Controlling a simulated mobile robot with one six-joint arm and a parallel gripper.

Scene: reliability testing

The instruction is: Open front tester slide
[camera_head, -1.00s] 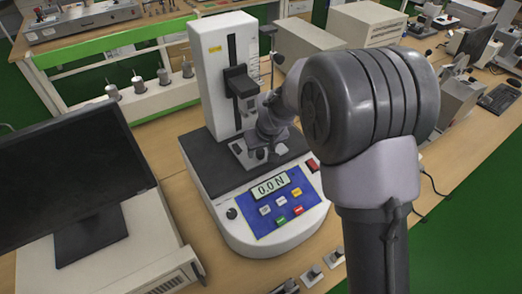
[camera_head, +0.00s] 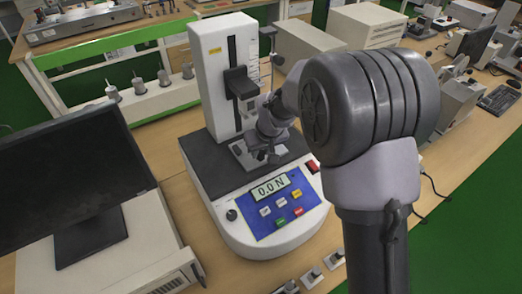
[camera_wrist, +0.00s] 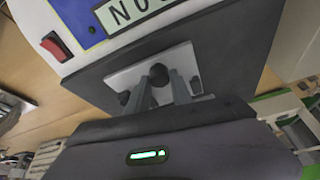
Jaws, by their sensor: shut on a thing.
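The tester (camera_head: 222,75) is a white column on a wide base, with a dark carriage (camera_head: 241,84) on its front and a panel display (camera_head: 269,187) showing 0.0 N. On its dark platform lies a light metal slide plate (camera_head: 240,152), which also shows in the wrist view (camera_wrist: 118,76). My gripper (camera_head: 267,152) is low over this plate, in front of the column. In the wrist view my gripper (camera_wrist: 163,88) has its fingers close around a small dark knob (camera_wrist: 158,74) at the plate. Other dark knobs sit on either side. The exact contact is partly hidden.
A black monitor (camera_head: 75,180) stands on a white case at left. Beige boxes (camera_head: 365,25) stand behind at right. Small switches (camera_head: 312,276) lie at the bench's front edge. Bare bench (camera_head: 180,205) shows between monitor and tester.

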